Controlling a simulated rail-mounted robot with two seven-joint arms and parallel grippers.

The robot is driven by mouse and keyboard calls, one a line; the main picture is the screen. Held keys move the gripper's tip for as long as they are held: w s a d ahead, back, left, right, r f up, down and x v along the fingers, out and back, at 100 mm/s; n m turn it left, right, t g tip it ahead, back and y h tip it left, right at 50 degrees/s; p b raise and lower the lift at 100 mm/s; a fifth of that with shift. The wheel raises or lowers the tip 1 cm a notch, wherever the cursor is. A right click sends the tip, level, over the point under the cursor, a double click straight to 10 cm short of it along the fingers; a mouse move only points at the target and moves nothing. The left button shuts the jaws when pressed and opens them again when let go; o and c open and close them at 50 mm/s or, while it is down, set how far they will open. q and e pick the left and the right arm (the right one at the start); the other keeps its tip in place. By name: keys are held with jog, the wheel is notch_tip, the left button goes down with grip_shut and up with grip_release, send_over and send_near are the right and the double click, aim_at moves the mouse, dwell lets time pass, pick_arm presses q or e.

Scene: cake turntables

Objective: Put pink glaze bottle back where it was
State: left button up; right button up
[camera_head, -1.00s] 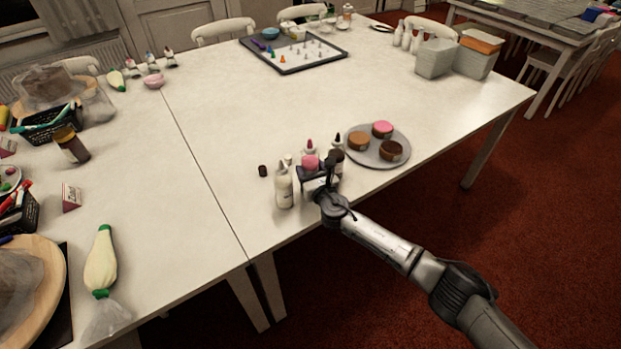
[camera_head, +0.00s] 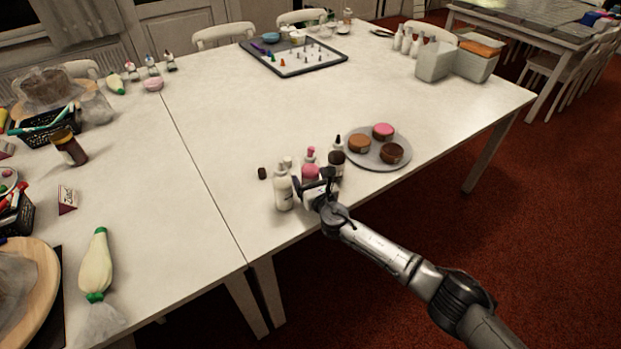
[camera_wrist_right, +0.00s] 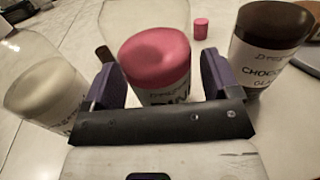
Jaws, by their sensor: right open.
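The pink glaze bottle (camera_head: 310,174) stands near the table's front edge, between a white glaze bottle (camera_head: 283,191) on its left and a chocolate glaze bottle (camera_head: 336,162) on its right. My right gripper (camera_head: 315,184) is at the pink bottle from the front. In the right wrist view, its two purple fingers are open, one on each side of the pink bottle (camera_wrist_right: 157,55). The white bottle (camera_wrist_right: 45,93) and chocolate bottle (camera_wrist_right: 268,48) flank them. The lower part of the pink bottle is hidden by the gripper. My left gripper is not in view.
A grey plate (camera_head: 375,163) with three small cakes lies right of the bottles. A dark cap (camera_head: 262,173) lies left of them. Piping bags and tools crowd the left table. The middle of the table (camera_head: 260,110) is clear.

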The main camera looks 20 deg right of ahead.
jog(key=shift+r, duration=0.25)
jog(key=shift+s+p, duration=0.4)
jog(key=shift+p, duration=0.05)
jog(key=s+p, duration=0.1)
jog(key=s, duration=0.3)
jog(key=s+p, duration=0.2)
jog(key=s, duration=0.3)
jog(key=shift+s+d, duration=0.2)
jog(key=shift+s, duration=0.1)
jog(key=shift+s+f+p, duration=0.1)
jog(key=shift+s+p, duration=0.3)
jog(key=shift+s, duration=0.4)
